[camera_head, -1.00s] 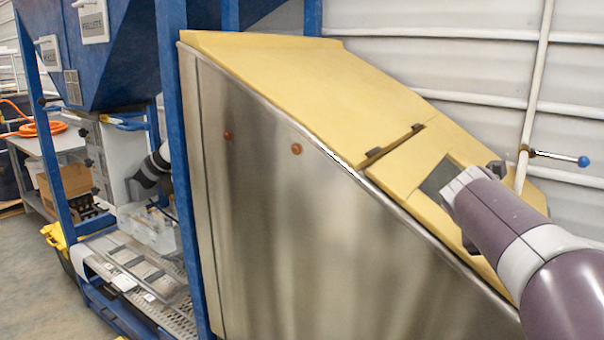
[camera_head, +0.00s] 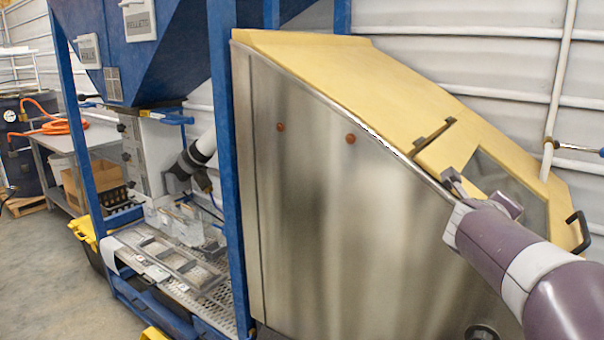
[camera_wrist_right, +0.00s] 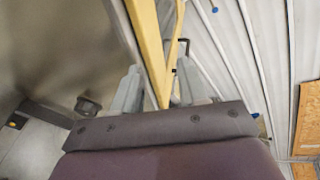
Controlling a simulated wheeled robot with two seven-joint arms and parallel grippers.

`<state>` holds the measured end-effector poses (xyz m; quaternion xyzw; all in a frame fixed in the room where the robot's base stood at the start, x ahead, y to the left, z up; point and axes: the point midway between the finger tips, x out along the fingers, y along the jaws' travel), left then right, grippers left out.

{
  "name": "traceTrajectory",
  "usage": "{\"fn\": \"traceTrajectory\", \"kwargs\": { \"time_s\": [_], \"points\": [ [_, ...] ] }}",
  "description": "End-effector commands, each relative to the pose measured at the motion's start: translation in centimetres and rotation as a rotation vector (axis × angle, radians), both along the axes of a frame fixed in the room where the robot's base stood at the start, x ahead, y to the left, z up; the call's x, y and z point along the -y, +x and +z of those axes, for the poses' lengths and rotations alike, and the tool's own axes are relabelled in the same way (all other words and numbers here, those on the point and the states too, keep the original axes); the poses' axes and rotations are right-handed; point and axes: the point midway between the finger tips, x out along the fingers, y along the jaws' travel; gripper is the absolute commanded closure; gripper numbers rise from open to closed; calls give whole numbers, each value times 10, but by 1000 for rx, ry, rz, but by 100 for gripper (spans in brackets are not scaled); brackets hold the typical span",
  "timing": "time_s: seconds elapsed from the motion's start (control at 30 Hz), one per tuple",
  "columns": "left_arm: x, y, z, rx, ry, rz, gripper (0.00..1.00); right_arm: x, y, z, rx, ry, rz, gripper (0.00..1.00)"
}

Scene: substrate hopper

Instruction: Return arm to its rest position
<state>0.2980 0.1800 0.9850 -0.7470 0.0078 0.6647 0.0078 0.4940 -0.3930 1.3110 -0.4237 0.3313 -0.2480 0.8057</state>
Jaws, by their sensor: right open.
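My right arm comes in from the right in the head view, and its right gripper (camera_head: 478,190) is beside the sloped lid of the steel hopper cabinet (camera_head: 330,220). In the right wrist view the gripper (camera_wrist_right: 158,78) has its two grey fingers apart, with nothing held. The yellow lid (camera_head: 340,75) has a window and a black handle (camera_head: 577,230). In the wrist view a yellow edge (camera_wrist_right: 150,50) shows between and beyond the fingers; whether it touches them I cannot tell. My left gripper is not in view.
A blue frame post (camera_head: 228,170) stands left of the cabinet. A perforated shelf (camera_head: 205,290) with a clear bin (camera_head: 172,222) is beyond it. A white wall pipe (camera_head: 556,90) with a blue-knobbed lever runs behind the lid. Open floor (camera_head: 50,280) lies at far left.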

Motion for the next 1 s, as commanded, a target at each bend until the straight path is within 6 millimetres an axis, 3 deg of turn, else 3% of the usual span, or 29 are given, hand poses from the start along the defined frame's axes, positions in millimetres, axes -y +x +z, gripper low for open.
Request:
{"fn": "traceTrajectory", "kwargs": {
  "time_s": [0.17, 0.27, 0.33, 0.4, 0.47, 0.5, 0.6, 0.7, 0.8, 1.0],
  "points": [
    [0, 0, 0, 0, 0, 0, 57, -44, 28, -32, -228, -332, 381, 58],
    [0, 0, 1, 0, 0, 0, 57, -89, 33, -79, -426, -545, 699, 58],
    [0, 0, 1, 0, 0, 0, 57, -126, 21, -125, -588, -688, 961, 58],
    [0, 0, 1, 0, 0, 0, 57, -160, -8, -179, -764, -817, 1251, 58],
    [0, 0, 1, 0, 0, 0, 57, -181, -44, -222, -909, -906, 1499, 58],
    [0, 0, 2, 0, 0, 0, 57, -190, -71, -247, -998, -951, 1650, 58],
    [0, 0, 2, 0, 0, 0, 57, -199, -133, -291, -1181, -1031, 1967, 58],
    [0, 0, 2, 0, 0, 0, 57, -198, -179, -314, -1300, -1075, 2173, 58],
    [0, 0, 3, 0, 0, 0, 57, -202, -200, -325, -1338, -1098, 2262, 58],
    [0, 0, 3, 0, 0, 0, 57, -207, -198, -325, -1330, -1113, 2271, 58]
  ]
}}
